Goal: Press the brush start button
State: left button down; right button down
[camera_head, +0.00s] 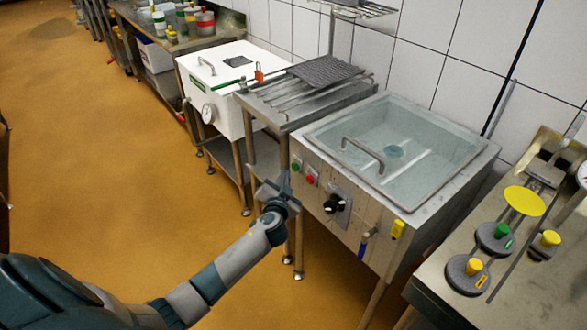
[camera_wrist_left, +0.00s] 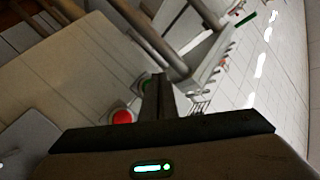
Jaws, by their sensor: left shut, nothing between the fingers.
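A green push button (camera_head: 296,167) sits at the left end of the front panel (camera_head: 332,224) of the steel basin unit. A red button (camera_head: 310,180) is just right of it. No readable label shows which is brush start. My left gripper (camera_head: 284,182) is shut and empty, with its fingertips close in front of the panel, near the green button. In the left wrist view the shut fingers (camera_wrist_left: 158,84) partly cover the green button (camera_wrist_left: 146,84), and the red button (camera_wrist_left: 122,117) lies beside them. I cannot tell whether they touch. My right gripper is not in view.
The panel also has a black knob (camera_head: 335,204) and a yellow handle (camera_head: 398,229). The basin has a clear lid with a handle (camera_head: 362,154). A steel rack table (camera_head: 290,112) and white box (camera_head: 222,84) stand left.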

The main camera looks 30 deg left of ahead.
pick_arm(q)
jog(key=shift+w, duration=0.1)
dwell(0.5)
jog(key=shift+w+d, duration=0.15)
jog(key=shift+w, duration=0.15)
dwell(0.4)
jog(key=shift+w+d+b, duration=0.2)
jog(key=shift+w+b, duration=0.25)
dwell(0.6)
dwell(0.3)
jog(key=shift+s+a, duration=0.35)
jog(key=shift+s, duration=0.5)
